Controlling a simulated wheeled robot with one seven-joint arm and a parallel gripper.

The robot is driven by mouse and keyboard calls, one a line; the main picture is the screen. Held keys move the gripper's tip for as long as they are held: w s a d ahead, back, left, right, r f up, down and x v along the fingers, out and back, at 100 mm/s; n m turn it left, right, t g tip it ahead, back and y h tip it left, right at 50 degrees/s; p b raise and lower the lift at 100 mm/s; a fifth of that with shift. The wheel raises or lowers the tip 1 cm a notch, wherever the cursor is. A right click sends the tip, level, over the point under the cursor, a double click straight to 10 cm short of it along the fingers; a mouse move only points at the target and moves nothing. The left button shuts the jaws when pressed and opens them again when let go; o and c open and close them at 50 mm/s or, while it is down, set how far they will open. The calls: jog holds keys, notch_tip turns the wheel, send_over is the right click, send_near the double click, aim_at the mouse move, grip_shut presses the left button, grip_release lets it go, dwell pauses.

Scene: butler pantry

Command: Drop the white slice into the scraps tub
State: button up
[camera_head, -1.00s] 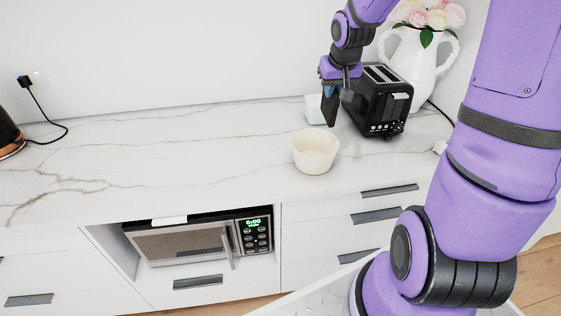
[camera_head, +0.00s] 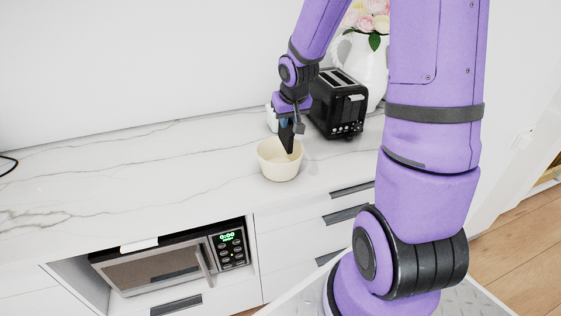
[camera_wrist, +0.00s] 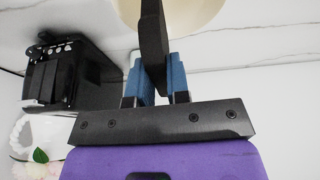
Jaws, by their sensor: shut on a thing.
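The cream round tub (camera_head: 278,171) stands on the marble counter; part of its rim (camera_wrist: 205,12) shows at the top of the wrist view. My gripper (camera_head: 286,119) is over the tub, pointing down. In the wrist view its blue fingers (camera_wrist: 155,88) are shut on a thin slice (camera_wrist: 153,35), seen edge-on. The slice looks dark here, not white. In the head view its lower end (camera_head: 288,143) overlaps the tub's opening; I cannot tell whether it is below the rim. The inside of the tub is partly hidden.
A black toaster (camera_head: 337,112) stands close to the right, with a white flower vase (camera_head: 352,60) behind it. A small white object (camera_head: 271,117) sits just behind my gripper, partly hidden. The counter (camera_head: 140,185) to the left is clear. A microwave (camera_head: 150,268) is below.

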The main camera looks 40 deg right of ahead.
jog(key=o, duration=0.8)
jog(key=shift+c, duration=0.2)
jog(key=v, duration=1)
jog(key=shift+s+r, duration=0.2)
jog(key=shift+r, duration=0.15)
jog(key=shift+a, duration=0.1)
jog(key=s+a+r+n, duration=0.1)
jog(key=s+a+r, duration=0.2)
jog(key=s, duration=0.4)
jog(key=s+a+r+n+t, duration=0.1)
jog(key=s+a+r, duration=0.3)
jog(key=s, duration=0.3)
jog(key=s+a+r+n+y, duration=0.1)
jog(key=s+a+r, duration=0.3)
jog(key=s, duration=0.3)
jog(key=shift+a+r, duration=0.2)
jog(key=shift+r, duration=0.15)
